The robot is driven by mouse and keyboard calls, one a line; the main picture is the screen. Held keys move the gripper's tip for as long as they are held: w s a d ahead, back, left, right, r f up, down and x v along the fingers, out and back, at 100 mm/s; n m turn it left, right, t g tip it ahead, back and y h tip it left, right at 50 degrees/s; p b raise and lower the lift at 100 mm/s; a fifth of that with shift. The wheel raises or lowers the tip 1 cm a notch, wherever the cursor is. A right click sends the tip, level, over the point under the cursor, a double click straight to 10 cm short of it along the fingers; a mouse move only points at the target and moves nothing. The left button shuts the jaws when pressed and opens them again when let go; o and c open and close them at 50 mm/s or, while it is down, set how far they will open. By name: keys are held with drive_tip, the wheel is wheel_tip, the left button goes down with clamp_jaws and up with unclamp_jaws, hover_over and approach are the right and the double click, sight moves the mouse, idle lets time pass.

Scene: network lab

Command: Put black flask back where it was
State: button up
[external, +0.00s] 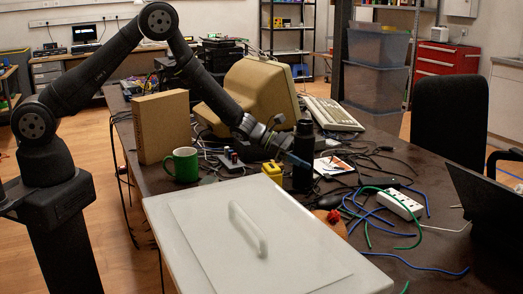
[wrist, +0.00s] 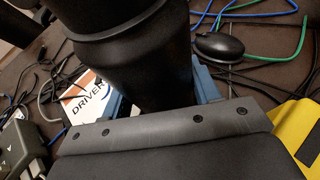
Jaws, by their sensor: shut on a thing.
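The black flask (external: 303,150) is upright at the middle of the dark table in the external view. In the wrist view the flask (wrist: 135,55) fills the top middle, its lower part hidden by my gripper's body.
A yellow object (external: 273,172) is just left of the flask; a green mug (external: 182,164) stands farther left. A "DRIVER" card (wrist: 90,96), a black mouse (wrist: 222,43) and loose cables lie close by. A white panel with a handle (external: 220,215) is in front.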

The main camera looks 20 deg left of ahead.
drive_tip(key=shift+r, duration=0.1)
drive_tip(key=o, duration=1.4)
drive_tip(key=shift+f, duration=0.2)
drive_tip(key=shift+a+r, duration=0.1)
drive_tip(key=shift+r, duration=0.15)
drive_tip(key=v, duration=1.2)
drive_tip(key=shift+f, duration=0.1)
